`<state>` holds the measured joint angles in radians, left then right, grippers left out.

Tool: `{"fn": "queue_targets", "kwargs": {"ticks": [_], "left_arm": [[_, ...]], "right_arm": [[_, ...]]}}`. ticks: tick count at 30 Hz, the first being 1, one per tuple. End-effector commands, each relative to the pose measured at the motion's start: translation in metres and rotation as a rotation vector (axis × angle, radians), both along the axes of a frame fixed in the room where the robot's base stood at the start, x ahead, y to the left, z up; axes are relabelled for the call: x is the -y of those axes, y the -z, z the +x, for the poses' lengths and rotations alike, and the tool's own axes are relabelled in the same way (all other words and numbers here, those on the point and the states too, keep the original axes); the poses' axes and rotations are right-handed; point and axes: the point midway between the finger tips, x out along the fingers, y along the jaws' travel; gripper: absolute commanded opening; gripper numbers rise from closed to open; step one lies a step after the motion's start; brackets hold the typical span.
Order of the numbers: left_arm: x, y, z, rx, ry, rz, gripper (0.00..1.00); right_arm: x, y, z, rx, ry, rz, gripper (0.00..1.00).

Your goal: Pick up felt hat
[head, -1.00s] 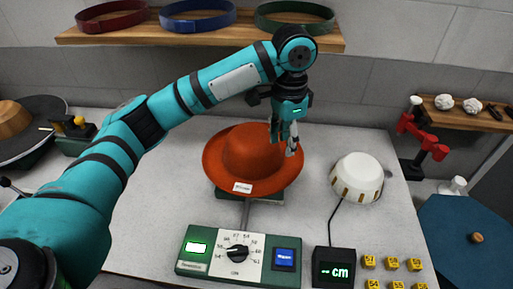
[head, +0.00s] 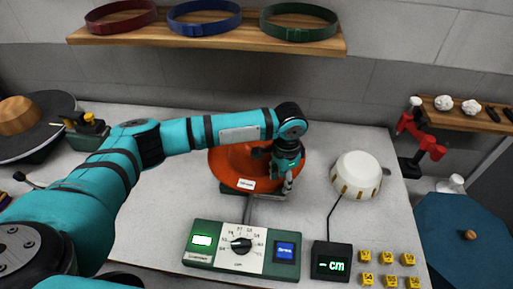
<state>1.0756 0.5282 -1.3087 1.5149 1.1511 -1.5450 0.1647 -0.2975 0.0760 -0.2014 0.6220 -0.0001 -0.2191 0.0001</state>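The orange-red felt hat (head: 229,164) sits on a dark green base (head: 232,192) in the middle of the table, with a small white tag (head: 246,184) at its front brim. My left arm crosses in front of the crown and hides much of it. My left gripper (head: 281,181) points down at the right side of the hat, over or at the brim. Its fingers overlap the brim in the picture; I cannot tell whether they touch or hold it. My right gripper is out of view.
A green control box with a dial (head: 241,246) stands in front of the hat, beside a black cm display (head: 331,262) and several yellow number blocks (head: 387,257). A white dome (head: 357,175) stands to the right. A wooden shelf (head: 209,40) with hat bands hangs behind.

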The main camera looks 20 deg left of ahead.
Motion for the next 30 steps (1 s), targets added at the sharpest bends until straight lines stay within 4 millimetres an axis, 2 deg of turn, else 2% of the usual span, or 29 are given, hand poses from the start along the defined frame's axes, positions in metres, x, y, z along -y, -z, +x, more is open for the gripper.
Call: {"fn": "queue_targets", "kwargs": {"ticks": [5,12,21,30], "left_arm": [[0.000,0.018,0.000,0.001,0.001,0.001,0.38],[0.000,0.021,0.000,0.001,0.001,0.000,0.38],[0.000,0.021,0.000,0.001,0.001,0.000,0.00],[0.000,0.021,0.001,0.003,0.001,0.000,0.00]], "right_arm": [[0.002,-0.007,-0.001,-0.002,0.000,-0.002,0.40],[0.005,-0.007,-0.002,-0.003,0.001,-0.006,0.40],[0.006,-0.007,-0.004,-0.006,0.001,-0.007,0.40],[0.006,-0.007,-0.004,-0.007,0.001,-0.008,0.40]]}}
